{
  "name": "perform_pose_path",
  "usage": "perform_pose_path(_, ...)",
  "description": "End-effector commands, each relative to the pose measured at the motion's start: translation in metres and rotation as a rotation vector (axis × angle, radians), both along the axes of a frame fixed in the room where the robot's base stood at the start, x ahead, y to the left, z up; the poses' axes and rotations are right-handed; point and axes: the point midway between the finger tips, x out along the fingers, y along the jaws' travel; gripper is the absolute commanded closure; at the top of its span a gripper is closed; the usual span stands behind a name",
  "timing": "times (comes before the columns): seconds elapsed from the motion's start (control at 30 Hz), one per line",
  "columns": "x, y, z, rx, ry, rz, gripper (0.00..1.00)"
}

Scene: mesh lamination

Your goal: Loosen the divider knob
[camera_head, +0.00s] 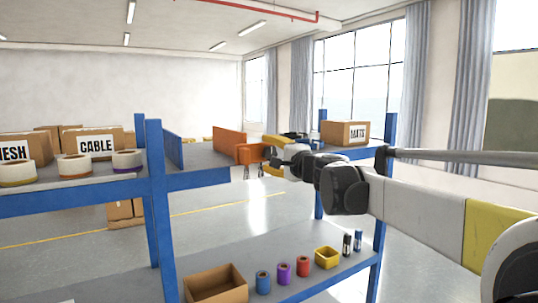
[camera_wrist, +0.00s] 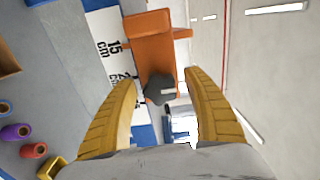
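The orange divider (camera_head: 229,141) stands on the upper shelf, with its orange clamp block (camera_head: 249,153) at the shelf's front edge. In the wrist view the orange clamp (camera_wrist: 155,50) runs down the middle, and the dark knob (camera_wrist: 159,89) sits at its lower end. My gripper (camera_wrist: 160,80) has its two yellow fingers apart, one on each side of the knob, with gaps visible on both sides. In the head view my gripper (camera_head: 268,156) is just right of the clamp block; the knob cannot be made out there.
The blue shelf rack (camera_head: 154,200) carries a MATS box (camera_head: 345,134) right and a CABLE box (camera_head: 98,143) left, with tape rolls (camera_head: 127,161). The lower shelf holds an open carton (camera_head: 216,284), several small rolls and a yellow bin (camera_head: 328,258). A centimetre scale (camera_wrist: 110,45) runs beside the clamp.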

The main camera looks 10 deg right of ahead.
Motion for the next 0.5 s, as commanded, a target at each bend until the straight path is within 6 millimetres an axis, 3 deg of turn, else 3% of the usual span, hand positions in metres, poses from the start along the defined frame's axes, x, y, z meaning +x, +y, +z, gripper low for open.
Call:
perform_pose_path(0.27, -0.005, -0.002, 0.0, 0.0, 0.0, -0.001, 0.41)
perform_pose_path(0.5, -0.047, -0.016, 0.0, 0.0, 0.0, -0.003, 0.41)
